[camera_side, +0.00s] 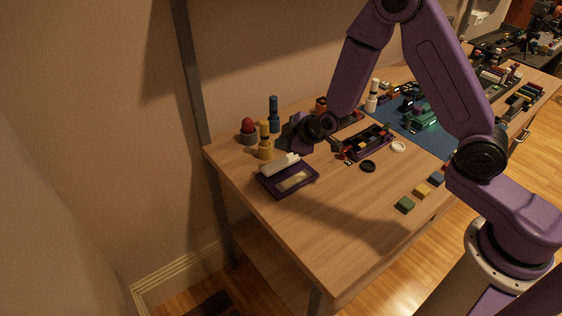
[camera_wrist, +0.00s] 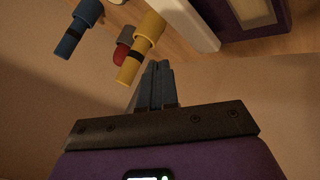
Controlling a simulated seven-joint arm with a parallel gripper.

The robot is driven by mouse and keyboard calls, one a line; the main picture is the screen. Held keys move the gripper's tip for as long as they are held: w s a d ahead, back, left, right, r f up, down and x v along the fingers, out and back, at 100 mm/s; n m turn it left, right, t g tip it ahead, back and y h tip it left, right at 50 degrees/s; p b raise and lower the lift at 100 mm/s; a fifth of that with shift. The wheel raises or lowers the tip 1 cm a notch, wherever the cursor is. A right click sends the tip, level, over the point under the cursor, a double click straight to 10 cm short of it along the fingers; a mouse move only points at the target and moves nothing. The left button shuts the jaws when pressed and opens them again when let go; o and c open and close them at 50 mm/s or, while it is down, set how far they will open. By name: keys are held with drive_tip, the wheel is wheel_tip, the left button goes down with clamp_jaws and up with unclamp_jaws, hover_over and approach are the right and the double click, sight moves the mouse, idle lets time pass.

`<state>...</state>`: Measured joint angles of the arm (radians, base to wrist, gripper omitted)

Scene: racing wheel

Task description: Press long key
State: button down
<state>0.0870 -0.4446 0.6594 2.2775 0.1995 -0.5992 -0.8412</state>
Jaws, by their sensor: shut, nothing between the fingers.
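No part is plainly marked as the long key. A purple box (camera_side: 306,180) with a cream window lies on the near left of the table, and a long white bar (camera_side: 279,165) lies along its back edge. In the wrist view the white bar (camera_wrist: 192,22) and the purple box (camera_wrist: 284,16) are cut off by the top edge. My gripper (camera_wrist: 157,68) is shut and empty, its fingertips close to the yellow bottle in the picture; I cannot tell whether they touch.
A yellow bottle (camera_side: 265,142), a blue bottle (camera_side: 273,117) and a red ball in a grey cup (camera_side: 248,128) stand at the back left corner. A dark tray (camera_side: 368,142) and black ring (camera_side: 368,166) lie to the right. The front middle of the table is bare.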

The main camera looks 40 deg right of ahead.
drive_tip(key=shift+r, duration=0.95)
drive_tip(key=shift+s+a+r, duration=0.15)
drive_tip(key=shift+s+a, duration=0.1)
drive_tip(key=shift+s, duration=0.05)
drive_tip(key=s+a+r+g+y, duration=0.1)
drive_tip(key=s+a+r+g, duration=0.15)
drive_tip(key=s, duration=0.55)
drive_tip(key=s+a+r+g+y, duration=0.1)
drive_tip(key=s+r+g, duration=0.2)
drive_tip(key=s, duration=0.5)
drive_tip(key=s+d+r+g+h, duration=0.1)
drive_tip(key=s+d+r, duration=0.1)
drive_tip(key=s, duration=0.4)
drive_tip(key=s+d+r+g+h, duration=0.1)
drive_tip(key=s+d, duration=0.3)
drive_tip(key=s, duration=0.3)
drive_tip(key=s+d+r+n+g+h, duration=0.1)
drive_tip(key=s+d+r, duration=0.1)
drive_tip(key=s+d, duration=0.2)
drive_tip(key=s, duration=0.3)
drive_tip(key=shift+s+r, duration=0.25)
drive_tip(key=shift+r, duration=0.1)
drive_tip(key=shift+d, duration=0.1)
